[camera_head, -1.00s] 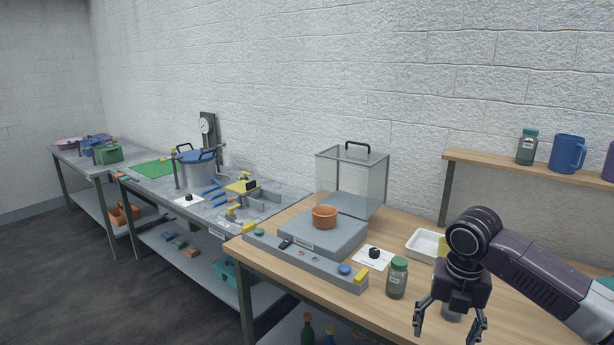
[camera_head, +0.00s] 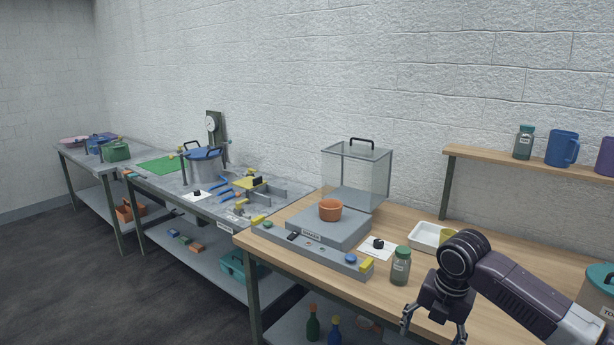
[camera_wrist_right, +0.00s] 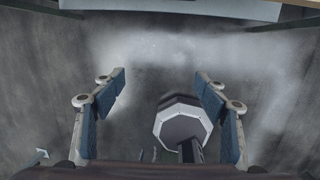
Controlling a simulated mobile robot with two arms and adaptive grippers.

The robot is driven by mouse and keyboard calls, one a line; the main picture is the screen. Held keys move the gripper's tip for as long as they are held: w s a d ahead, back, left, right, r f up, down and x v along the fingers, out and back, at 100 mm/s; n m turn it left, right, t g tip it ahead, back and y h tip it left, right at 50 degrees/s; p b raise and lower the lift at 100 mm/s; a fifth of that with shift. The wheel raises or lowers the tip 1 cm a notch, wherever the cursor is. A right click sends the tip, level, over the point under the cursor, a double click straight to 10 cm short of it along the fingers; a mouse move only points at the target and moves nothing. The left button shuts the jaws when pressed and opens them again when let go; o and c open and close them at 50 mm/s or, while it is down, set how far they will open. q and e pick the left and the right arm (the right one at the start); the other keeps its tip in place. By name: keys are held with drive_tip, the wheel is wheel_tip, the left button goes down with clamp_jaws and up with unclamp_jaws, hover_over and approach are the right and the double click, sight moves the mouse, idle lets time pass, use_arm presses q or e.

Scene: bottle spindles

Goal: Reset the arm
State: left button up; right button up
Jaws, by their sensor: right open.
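My right arm (camera_head: 515,290) comes in from the lower right of the head view. Its gripper (camera_head: 434,326) hangs fingers down, at the front of the wooden table (camera_head: 500,262) in the picture. In the right wrist view the two blue-padded fingers of this gripper (camera_wrist_right: 160,84) stand wide apart with nothing between their tips. Dark grey floor shows beyond them. My left gripper is not in view.
A green-lidded jar (camera_head: 400,267) stands just left of the right gripper in the picture. Behind are a white tray (camera_head: 424,237) and a grey scale (camera_head: 318,228) bearing an orange pot (camera_head: 330,210). A wall shelf (camera_head: 500,157) holds a jar and jugs.

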wheel_tip(320, 180, down, 28)
drive_tip(key=s+a+m+t, duration=0.1)
drive_tip(key=s+m, duration=0.1)
drive_tip(key=m, duration=1.1)
drive_tip(key=s+f+m, duration=0.5)
drive_tip(key=s+f, duration=0.8)
drive_tip(key=f, duration=0.2)
drive_tip(key=s+f+m, duration=0.2)
drive_tip(key=s+f, duration=0.2)
drive_tip(key=s, duration=0.8)
drive_tip(key=s+a+f+m+g, duration=0.1)
drive_tip(key=s+f+m, duration=0.2)
drive_tip(key=s, duration=0.9)
drive_tip(key=s+a+f+m+g, duration=0.1)
drive_tip(key=s+f+m, duration=0.2)
drive_tip(key=s+f, duration=0.4)
drive_tip(key=s, duration=0.6)
